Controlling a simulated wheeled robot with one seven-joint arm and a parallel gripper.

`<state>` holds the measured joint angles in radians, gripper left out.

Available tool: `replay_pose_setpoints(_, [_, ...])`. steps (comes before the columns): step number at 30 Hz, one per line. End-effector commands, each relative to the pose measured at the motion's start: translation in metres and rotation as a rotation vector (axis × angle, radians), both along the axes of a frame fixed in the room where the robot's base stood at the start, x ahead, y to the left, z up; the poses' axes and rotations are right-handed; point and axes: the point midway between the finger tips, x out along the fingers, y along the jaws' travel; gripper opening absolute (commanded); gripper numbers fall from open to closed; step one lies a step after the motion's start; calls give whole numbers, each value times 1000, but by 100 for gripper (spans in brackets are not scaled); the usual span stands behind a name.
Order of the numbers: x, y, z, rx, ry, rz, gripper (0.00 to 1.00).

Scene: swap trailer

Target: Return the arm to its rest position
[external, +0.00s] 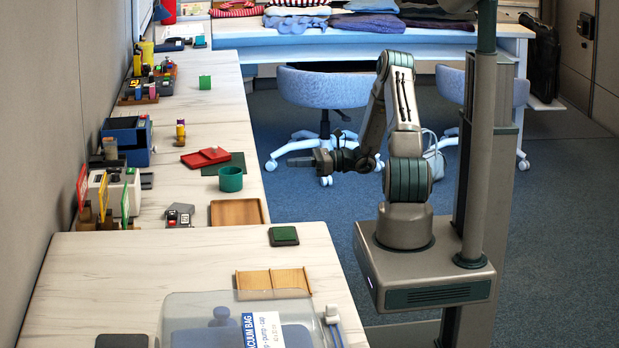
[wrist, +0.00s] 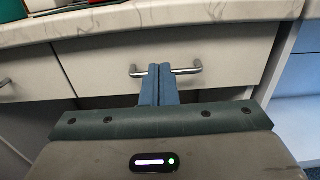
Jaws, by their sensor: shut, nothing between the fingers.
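My gripper (external: 301,161) is held out to the left of my arm in the external view, over the floor beside the long counter. It points toward the counter's front edge and holds nothing. In the wrist view my gripper (wrist: 159,70) has its two blue fingers pressed together. They overlap a metal drawer handle (wrist: 190,71) in the picture; whether they touch it I cannot tell. My arm is folded, with its elbow high and its base on my grey body.
The counter (external: 225,110) carries a green cup (external: 230,179), a red tray (external: 206,157), a wooden tray (external: 236,212) and a blue box (external: 128,140). Blue chairs (external: 322,88) stand behind my arm. A table with folded clothes (external: 295,22) is at the back.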

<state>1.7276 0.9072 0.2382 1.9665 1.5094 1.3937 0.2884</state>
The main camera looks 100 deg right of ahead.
Motion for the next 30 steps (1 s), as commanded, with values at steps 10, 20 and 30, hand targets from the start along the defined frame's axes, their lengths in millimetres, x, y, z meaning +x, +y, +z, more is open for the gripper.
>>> replay_pose_setpoints(10, [-19, 1, 0, 0, 0, 3, 0])
replay_pose_setpoints(20, [18, 35, 28, -74, 65, 157, 0])
replay_pose_setpoints(30, [94, 178, 102, -410, 269, 716, 0])
